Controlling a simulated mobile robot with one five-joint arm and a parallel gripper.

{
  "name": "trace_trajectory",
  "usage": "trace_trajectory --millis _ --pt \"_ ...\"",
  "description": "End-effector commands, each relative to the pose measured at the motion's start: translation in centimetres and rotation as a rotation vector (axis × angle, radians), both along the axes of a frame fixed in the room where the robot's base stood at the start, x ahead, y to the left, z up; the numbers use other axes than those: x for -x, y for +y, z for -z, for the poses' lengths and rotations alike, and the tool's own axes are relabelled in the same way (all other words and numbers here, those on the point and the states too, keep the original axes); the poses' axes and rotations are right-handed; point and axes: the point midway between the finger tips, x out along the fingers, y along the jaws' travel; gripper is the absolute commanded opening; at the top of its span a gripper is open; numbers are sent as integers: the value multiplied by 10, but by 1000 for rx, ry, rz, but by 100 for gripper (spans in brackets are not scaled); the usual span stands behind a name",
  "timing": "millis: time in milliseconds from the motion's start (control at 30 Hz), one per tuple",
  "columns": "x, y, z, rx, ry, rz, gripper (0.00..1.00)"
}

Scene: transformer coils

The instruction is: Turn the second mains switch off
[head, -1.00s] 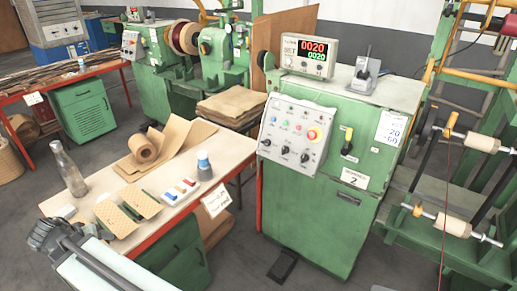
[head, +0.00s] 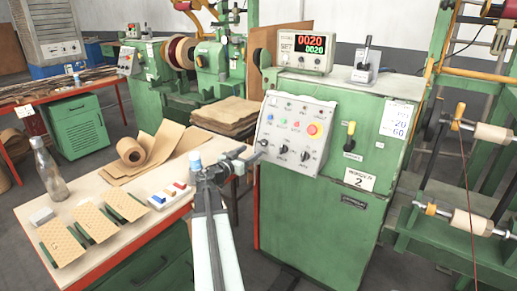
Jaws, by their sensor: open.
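The green cabinet marked 2 (head: 330,225) stands right of centre. Its mains switch (head: 350,134) is on the front, right of the control panel; it has a yellow handle pointing up, on a dark mount. My gripper (head: 258,155) is at the end of my arm, near the lower left edge of the control panel (head: 296,132) in the picture. It is apart from the switch, to its left, and holds nothing that I can see. The fingertips are small and dark, and their gap is hard to make out.
The panel carries a red button (head: 313,130) and several black knobs. A counter (head: 305,50) stands on top of the cabinet. A wooden workbench (head: 130,235) with paper pieces and a bottle (head: 48,168) is at left. A winding frame (head: 480,180) stands at right.

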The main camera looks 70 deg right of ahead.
Motion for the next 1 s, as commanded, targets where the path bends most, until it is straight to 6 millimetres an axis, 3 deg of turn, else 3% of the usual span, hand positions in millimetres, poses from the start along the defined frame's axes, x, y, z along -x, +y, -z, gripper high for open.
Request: trace_trajectory --millis 333,633,667,867,1000 --pt "14 -60 0 -1 0 1 60" --pt "16 -66 0 -1 0 -2 60" --pt "16 -66 0 -1 0 -2 54" --pt "16 -66 0 -1 0 -2 0" --pt "16 -65 0 -2 3 -3 0"
